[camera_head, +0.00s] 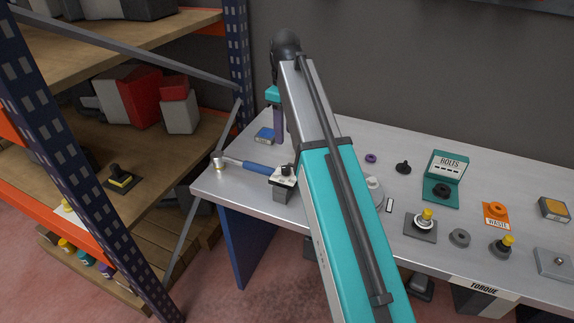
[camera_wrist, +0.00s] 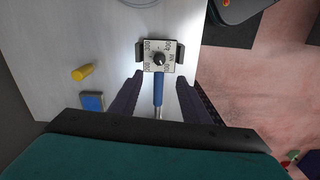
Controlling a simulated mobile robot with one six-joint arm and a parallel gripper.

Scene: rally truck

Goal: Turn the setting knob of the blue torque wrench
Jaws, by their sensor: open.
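The blue torque wrench (camera_head: 258,167) lies on the metal bench near its left end, its silver head pointing left. Its other end carries a pale dial plate with numbers and a dark round setting knob (camera_wrist: 159,59) in the middle. The dial end sits in a grey block (camera_head: 282,192) with dark cheeks on both sides. My gripper (camera_wrist: 160,78) is open and empty. In the wrist view its fingers stand either side of the blue handle, just short of the dial plate. In the head view my gripper (camera_head: 279,125) is above the bench behind the wrench, partly covered by my arm.
A small blue box (camera_head: 264,136) and a yellow cylinder (camera_wrist: 83,72) lie near the wrench. Right of my arm are a green BOLTS box (camera_head: 447,164), an orange WASTE stand (camera_head: 496,212) and several knobs and rings. A shelving rack (camera_head: 65,140) stands left of the bench.

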